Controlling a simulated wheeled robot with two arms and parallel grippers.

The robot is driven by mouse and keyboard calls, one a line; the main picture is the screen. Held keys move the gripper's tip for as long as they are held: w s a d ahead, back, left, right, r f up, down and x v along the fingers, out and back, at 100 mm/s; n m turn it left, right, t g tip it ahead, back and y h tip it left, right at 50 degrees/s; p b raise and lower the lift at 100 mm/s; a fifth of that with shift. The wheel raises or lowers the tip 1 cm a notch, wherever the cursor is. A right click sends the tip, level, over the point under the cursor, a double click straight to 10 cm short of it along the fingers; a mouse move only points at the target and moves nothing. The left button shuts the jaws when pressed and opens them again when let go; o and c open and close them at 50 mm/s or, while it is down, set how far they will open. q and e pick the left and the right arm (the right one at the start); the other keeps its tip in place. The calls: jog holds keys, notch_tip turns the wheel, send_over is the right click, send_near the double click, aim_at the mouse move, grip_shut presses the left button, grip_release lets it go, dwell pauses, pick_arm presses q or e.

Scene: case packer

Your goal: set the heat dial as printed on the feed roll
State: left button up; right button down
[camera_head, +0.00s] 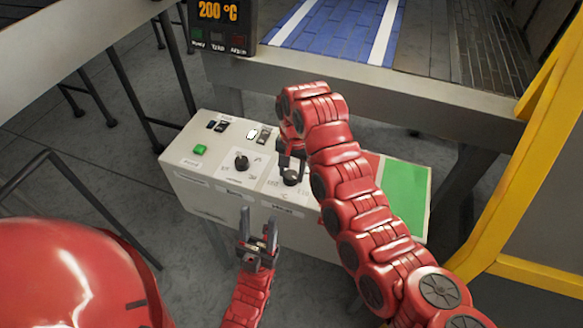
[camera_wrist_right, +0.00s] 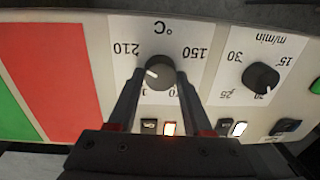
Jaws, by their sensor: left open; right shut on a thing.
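The heat dial (camera_wrist_right: 160,70) is a black knob on a white plate marked °C. In the right wrist view its labels appear upside down, with 210 and 150 readable and lower ones partly hidden. Its white mark points left. My right gripper (camera_wrist_right: 159,80) is shut on the heat dial, a finger on each side. In the head view the heat dial (camera_head: 291,177) shows below my right gripper (camera_head: 291,158). My left gripper (camera_head: 258,218) is open and empty in front of the control box. I see no feed roll print I can read.
A display (camera_head: 222,22) reads 200 °C. The white control box (camera_head: 195,177) carries a m/min dial (camera_head: 241,162), a green button (camera_head: 200,149), switches, and red and green panels (camera_head: 405,195). A yellow frame (camera_head: 530,150) stands at right, a blue striped surface (camera_head: 335,30) behind.

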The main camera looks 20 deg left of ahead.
aim_at(295, 175)
jog(key=shift+m, duration=0.4)
jog(key=shift+c, duration=1.6)
grip_release()
jog(key=shift+r, duration=0.35)
notch_tip(295, 175, up, 17)
jog(key=d+b, duration=0.1)
jog(key=shift+f, duration=0.2)
